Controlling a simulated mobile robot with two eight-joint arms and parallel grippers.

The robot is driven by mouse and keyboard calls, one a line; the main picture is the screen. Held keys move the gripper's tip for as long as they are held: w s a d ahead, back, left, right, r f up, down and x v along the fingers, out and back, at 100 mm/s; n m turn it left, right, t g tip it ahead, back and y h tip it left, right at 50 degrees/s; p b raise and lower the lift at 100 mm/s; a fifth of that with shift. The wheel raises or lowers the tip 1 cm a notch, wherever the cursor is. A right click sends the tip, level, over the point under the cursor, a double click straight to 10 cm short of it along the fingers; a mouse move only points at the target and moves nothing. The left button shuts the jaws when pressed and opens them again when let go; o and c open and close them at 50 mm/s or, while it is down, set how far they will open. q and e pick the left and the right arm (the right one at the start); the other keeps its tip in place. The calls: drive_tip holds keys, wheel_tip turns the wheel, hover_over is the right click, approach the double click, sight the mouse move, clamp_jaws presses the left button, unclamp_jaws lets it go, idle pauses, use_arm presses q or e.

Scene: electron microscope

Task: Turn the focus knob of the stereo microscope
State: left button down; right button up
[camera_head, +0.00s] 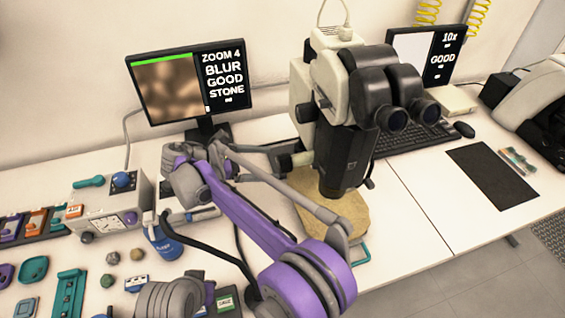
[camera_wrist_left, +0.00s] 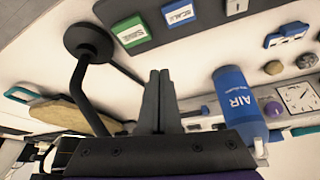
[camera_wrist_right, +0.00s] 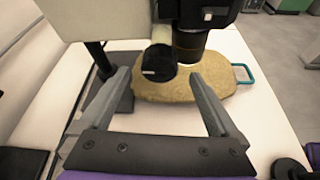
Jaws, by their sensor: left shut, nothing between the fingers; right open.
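The stereo microscope (camera_head: 330,85) stands behind my right arm, with its eyepieces pointing right and toward me. A black cylinder, seemingly the focus knob (camera_wrist_right: 158,62), juts from its side in the right wrist view. My right gripper (camera_wrist_right: 158,76) is open, its fingers spread to either side of the knob's line; I cannot tell whether they touch it. A yellowish stone (camera_wrist_right: 150,93) lies under the objective (camera_wrist_right: 190,42). The left monitor (camera_head: 190,85) shows a blurred brown picture and reads ZOOM 4, BLUR, GOOD, STONE. My left gripper (camera_wrist_left: 160,75) is shut and empty.
A blue AIR bottle (camera_wrist_left: 238,100) and a dial box (camera_head: 110,205) stand left of the microscope. Small coloured parts lie at the front left. A keyboard (camera_head: 420,137), a second monitor (camera_head: 440,60) and a black mat (camera_head: 490,175) are at the right.

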sight(278, 163)
drive_tip(key=x, duration=0.5)
drive_tip(key=shift+w+d, duration=0.1)
drive_tip(key=shift+d, duration=0.05)
drive_tip(key=c, duration=1.4)
